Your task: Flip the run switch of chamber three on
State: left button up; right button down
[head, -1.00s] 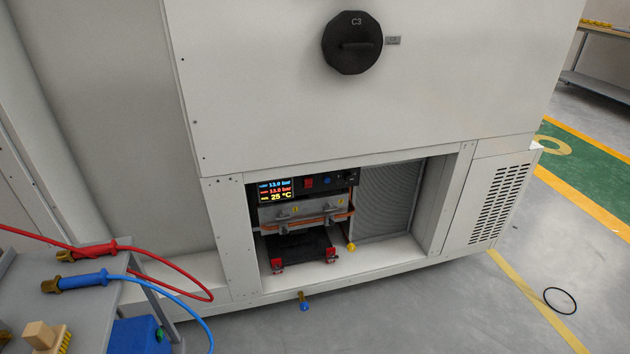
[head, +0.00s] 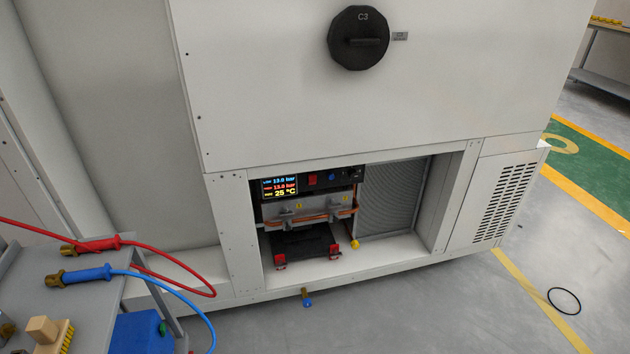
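Chamber three is the large pale cabinet (head: 270,110) with a black round knob marked C3 (head: 358,38) on its upper panel. In the open bay below, a black control panel (head: 345,176) carries a lit display (head: 280,187) reading 13.0 bar, another pressure value and 25 °C. Right of the display is a red switch (head: 312,180); its position is too small to tell. A blue knob (head: 332,177) and a dark control sit further right on the panel. Neither of my grippers is in view.
A grey cart (head: 100,264) at lower left holds a red hose (head: 95,245), a blue hose (head: 90,274) and a brush (head: 52,335). A dark ring (head: 564,300) lies on open floor at right.

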aim_at(312, 178)
jog(key=i+l, duration=0.8)
